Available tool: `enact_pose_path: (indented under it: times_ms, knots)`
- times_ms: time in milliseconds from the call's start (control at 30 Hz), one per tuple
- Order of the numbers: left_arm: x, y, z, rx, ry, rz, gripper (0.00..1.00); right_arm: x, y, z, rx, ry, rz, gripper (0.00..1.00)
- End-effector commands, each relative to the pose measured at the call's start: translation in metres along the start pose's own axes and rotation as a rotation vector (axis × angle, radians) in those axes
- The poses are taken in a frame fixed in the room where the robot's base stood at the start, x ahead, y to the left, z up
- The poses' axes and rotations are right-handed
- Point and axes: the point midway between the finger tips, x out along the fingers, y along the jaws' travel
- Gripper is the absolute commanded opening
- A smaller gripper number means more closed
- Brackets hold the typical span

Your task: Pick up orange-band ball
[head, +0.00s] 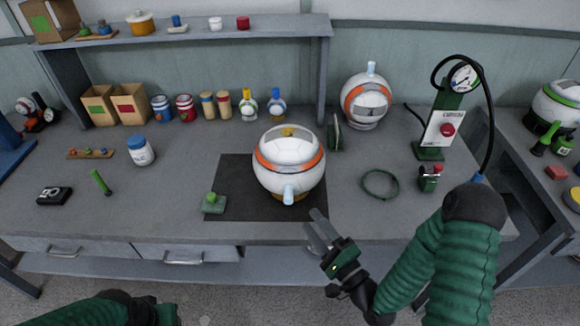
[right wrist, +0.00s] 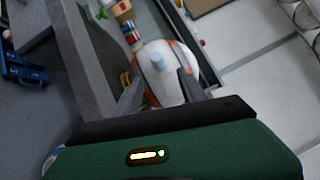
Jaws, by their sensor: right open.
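A white ball with an orange band (head: 290,160) sits on a dark mat in the middle of the bench. A pale blue stub sticks out of its front and a yellow part shows on top. My right gripper (head: 315,230) is open and empty, at the bench's front edge, just in front and right of the ball. In the right wrist view a white and orange ball (right wrist: 165,75) with a pale blue stub shows beyond and between the open fingers (right wrist: 158,92). No contact is visible. Of my left arm only a dark green part shows at the bottom left.
Another white ball with an orange band (head: 365,101) stands at the back. Jars and boxes line the back left.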

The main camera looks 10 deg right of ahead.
Motion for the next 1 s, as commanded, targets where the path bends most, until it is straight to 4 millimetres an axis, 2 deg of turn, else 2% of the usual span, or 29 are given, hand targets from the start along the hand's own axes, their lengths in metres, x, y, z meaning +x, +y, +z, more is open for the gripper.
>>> enact_pose_path:
  times_ms: [33, 100, 333, 533, 633, 800, 1000]
  knots:
    - [-0.007, -0.001, -0.003, -0.001, 0.003, 0.0, 0.36, 0.014, -0.005, 0.005, 0.0, -0.007, -0.002, 0.48]
    - [-0.008, -0.001, -0.004, -0.002, 0.005, -0.001, 0.36, 0.029, -0.004, 0.006, -0.002, -0.006, 0.0, 0.48]
    - [-0.009, -0.001, -0.004, -0.002, 0.004, -0.001, 0.36, 0.054, -0.002, -0.001, 0.004, -0.003, -0.002, 0.48]
    - [-0.011, -0.001, -0.004, -0.002, 0.004, 0.0, 0.36, 0.089, 0.002, -0.004, 0.004, -0.002, -0.002, 0.48]
    - [-0.011, -0.001, -0.004, -0.001, 0.004, 0.0, 0.36, 0.096, 0.002, -0.002, 0.003, -0.001, -0.001, 0.48]
    - [-0.011, -0.001, -0.004, -0.002, 0.004, -0.001, 0.36, 0.096, 0.003, 0.0, 0.001, -0.001, 0.0, 0.48]
    - [-0.011, -0.001, -0.004, -0.002, 0.004, -0.001, 0.36, 0.095, 0.003, -0.002, 0.003, -0.001, 0.0, 0.22]
